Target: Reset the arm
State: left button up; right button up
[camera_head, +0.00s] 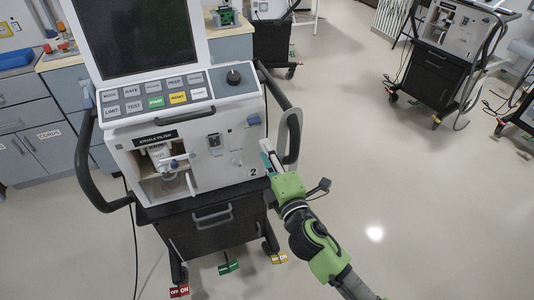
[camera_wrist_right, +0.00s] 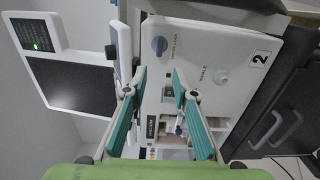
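My right arm comes in from the lower right of the head view. Its green and black gripper (camera_head: 267,156) is at the right edge of the ventilator's white front (camera_head: 226,140), near the right-hand handle. In the right wrist view the two teal fingers of the right gripper (camera_wrist_right: 160,76) stand apart with nothing held between them. The ventilator front (camera_wrist_right: 215,50), turned sideways, is behind them; I cannot tell whether they touch it. My left gripper is in neither view.
The ventilator's black handle (camera_head: 285,115) curves close to my right gripper. The black cart (camera_head: 205,228) stands below, with coloured pedals at the floor. Another ventilator cart (camera_head: 435,85) stands at the back right. The floor (camera_head: 400,190) to the right of my arm is clear.

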jog(key=s+d+f+m+g+h, duration=0.1)
jog(key=s+d+f+m+g, duration=0.25)
jog(key=f, duration=0.85)
jog(key=s+d+f+m+g+h, duration=0.15)
jog(key=s+d+f, duration=0.25)
jog(key=f, duration=0.9)
jog(key=s+d+f+m+g+h, duration=0.1)
jog(key=s+d+f+m+g, duration=0.25)
jog(key=f, duration=0.85)
jog(key=s+d+f+m+g+h, duration=0.1)
jog(key=s+d+f+m+g, duration=0.15)
jog(key=s+f, duration=0.65)
jog(key=s+d+f+m+g, duration=0.1)
jog(key=s+d+f+m, duration=0.25)
jog(key=s+f, duration=0.55)
jog(key=s+d+f+m+g, duration=0.2)
jog(key=s, duration=0.9)
jog(key=s+d+f+m+g, duration=0.1)
jog(key=s+d+m+g, duration=0.1)
jog(key=s, duration=0.9)
jog(key=shift+f+h, duration=0.35)
